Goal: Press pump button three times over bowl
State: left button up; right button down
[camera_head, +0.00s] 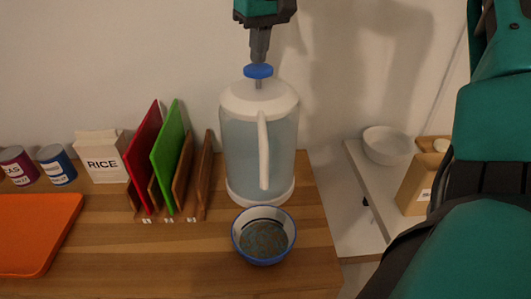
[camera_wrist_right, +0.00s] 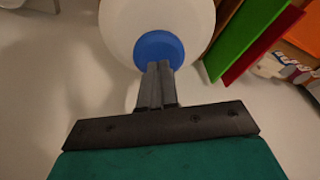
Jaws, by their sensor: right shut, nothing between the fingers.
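A pump dispenser (camera_head: 240,150) with a white lid, a pale see-through body and a white handle stands upright on the wooden counter. Its blue pump button (camera_head: 258,71) sits on a short stem on top. A blue-rimmed bowl (camera_head: 264,236) stands in front of the dispenser's base. My right gripper (camera_head: 260,58) is shut and empty, pointing down right above the button. In the right wrist view the fingertips (camera_wrist_right: 157,66) overlap the blue button (camera_wrist_right: 158,47); I cannot tell whether they touch it. My left gripper is in neither view.
A rack (camera_head: 190,213) with red and green boards stands left of the dispenser. Further left are a rice box (camera_head: 101,158), cans (camera_head: 56,166) and an orange board (camera_head: 38,235). A white bowl (camera_head: 388,145) and a brown carton (camera_head: 424,177) are on the right.

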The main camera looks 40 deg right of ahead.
jog(key=shift+f, duration=1.45)
jog(key=shift+r, duration=1.85)
jog(key=shift+r, duration=3)
